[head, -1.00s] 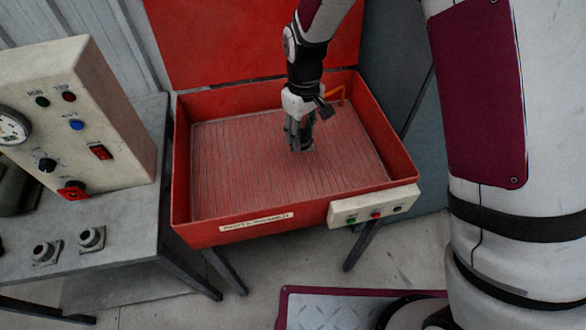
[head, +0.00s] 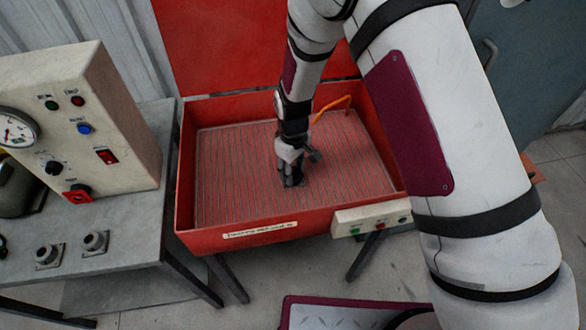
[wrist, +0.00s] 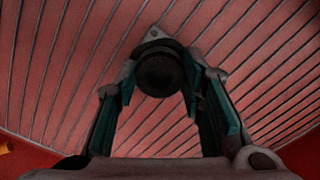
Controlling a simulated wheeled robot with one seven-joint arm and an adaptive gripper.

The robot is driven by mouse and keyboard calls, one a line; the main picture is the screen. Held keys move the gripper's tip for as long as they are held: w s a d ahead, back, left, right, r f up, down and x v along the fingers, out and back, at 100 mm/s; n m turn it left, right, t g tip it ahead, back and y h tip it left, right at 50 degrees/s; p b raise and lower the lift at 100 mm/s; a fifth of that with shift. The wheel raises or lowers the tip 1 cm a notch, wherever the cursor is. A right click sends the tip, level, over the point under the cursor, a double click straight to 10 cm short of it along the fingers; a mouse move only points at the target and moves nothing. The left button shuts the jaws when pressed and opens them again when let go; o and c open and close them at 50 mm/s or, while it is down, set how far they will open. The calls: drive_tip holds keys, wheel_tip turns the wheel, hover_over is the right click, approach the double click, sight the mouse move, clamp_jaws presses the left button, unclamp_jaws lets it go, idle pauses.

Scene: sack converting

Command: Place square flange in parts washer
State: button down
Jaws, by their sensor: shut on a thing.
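The parts washer is an open red basin (head: 186,200) with a ribbed floor and its lid raised behind. My gripper (head: 291,182) points down inside the basin, over the front-middle part of the floor. The square flange (wrist: 160,74) shows in the wrist view as a dark round hub, with a grey plate corner poking out beyond it. My gripper's fingers stand on both sides of the hub, shut on it. In the head view the fingers mostly hide the flange. It is at or just above the ribbed floor; I cannot tell whether it touches.
An orange hose (head: 331,106) arches at the basin's back right. A small control box (head: 370,220) is on the front wall. At left, a grey table (head: 140,215) carries a cream control panel (head: 90,125) and two fittings with square bases (head: 95,242). The floor around my gripper is clear.

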drive_tip(key=shift+f, duration=0.15)
drive_tip(key=c, duration=1.1)
unclamp_jaws()
drive_tip(key=shift+o, duration=0.2)
wheel_tip(320, 180, up, 12)
drive_tip(key=shift+r, duration=0.2)
